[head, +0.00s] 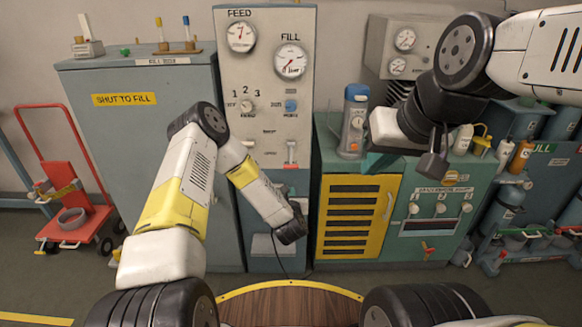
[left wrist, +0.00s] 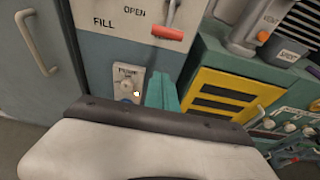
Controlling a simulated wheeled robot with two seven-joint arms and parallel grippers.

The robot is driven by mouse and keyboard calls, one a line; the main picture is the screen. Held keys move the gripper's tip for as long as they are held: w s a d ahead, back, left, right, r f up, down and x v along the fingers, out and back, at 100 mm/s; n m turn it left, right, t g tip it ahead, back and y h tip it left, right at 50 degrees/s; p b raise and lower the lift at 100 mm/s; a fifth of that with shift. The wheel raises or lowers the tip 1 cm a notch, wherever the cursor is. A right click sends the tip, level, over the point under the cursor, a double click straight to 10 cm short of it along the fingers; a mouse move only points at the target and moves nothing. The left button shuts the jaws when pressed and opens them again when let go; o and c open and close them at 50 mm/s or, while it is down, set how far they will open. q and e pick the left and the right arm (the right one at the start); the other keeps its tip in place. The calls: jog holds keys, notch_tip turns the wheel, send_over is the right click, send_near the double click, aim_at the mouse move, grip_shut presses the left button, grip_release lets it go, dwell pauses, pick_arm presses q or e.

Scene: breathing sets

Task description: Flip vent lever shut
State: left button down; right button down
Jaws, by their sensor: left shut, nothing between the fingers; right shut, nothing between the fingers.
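A lever with a red-orange grip (left wrist: 167,32) sits on the pale panel in the left wrist view, beside the word OPEN. Its grey stem runs up from the grip. It also shows small in the head view as a lever (head: 291,164) low on the gauge panel. My right gripper (head: 376,163) is shut and empty before the green cabinet.
The panel (head: 262,75) carries FEED and FILL gauges, a numbered knob (head: 246,106) and a blue knob (head: 291,105). A small plate with a knob (left wrist: 128,84) lies below the lever. A yellow slatted door (head: 352,215) is to the right. A red trolley (head: 65,185) stands left.

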aim_at(291, 167)
pick_arm(q)
jog(key=shift+w, duration=0.15)
jog(key=w+r, duration=0.1)
jog(key=w, duration=0.8)
jog(key=shift+r, duration=0.2)
